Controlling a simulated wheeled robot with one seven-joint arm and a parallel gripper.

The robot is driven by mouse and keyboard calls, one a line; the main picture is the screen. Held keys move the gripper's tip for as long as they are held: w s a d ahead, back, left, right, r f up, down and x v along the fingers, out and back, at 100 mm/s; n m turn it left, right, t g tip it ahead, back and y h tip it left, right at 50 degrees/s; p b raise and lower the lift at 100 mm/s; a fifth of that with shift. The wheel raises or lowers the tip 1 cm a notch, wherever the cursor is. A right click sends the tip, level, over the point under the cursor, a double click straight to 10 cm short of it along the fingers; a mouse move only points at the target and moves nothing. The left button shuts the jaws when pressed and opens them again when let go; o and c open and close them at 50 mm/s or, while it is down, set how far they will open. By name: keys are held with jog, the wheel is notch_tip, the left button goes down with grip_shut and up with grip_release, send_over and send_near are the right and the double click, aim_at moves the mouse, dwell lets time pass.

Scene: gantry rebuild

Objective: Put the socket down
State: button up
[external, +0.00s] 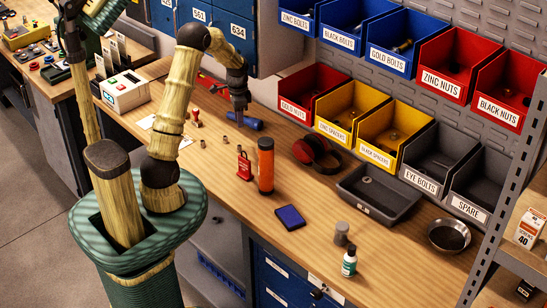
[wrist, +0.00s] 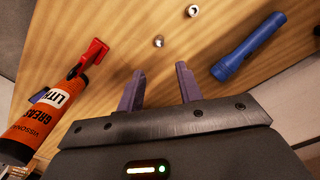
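My gripper (wrist: 160,88) is open, its two purple-grey fingers apart with nothing visible between them. In the external view my gripper (external: 239,121) points down over the wooden bench beside a blue flashlight (external: 254,124). Two small metal pieces that look like sockets lie on the bench beyond the fingertips in the wrist view: a nearer one (wrist: 158,42) and a farther one (wrist: 192,11). They appear apart from the fingers. Small metal pieces also show on the bench in the external view (external: 226,142). I cannot tell which one the task means.
An orange grease tube (wrist: 40,120) and a red tag-like object (wrist: 92,56) are left of the fingers; the flashlight (wrist: 248,47) is right. Red-and-black earmuffs (external: 318,152), a grey tray (external: 378,209) and labelled bins stand further right. Bare bench lies around the metal pieces.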

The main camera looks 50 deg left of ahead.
jog(key=s+d+r+n+t, duration=0.1)
jog(key=s+d+r+n, duration=0.1)
jog(key=s+d, duration=0.5)
jog(key=s+d+r+n+t, duration=0.1)
jog(key=s+d+n, duration=0.3)
jog(key=s+d, duration=0.4)
jog(key=shift+s+d+r+t, duration=0.3)
jog(key=shift+d+r, duration=0.35)
jog(key=shift+r, duration=0.25)
jog(key=shift+o, duration=0.4)
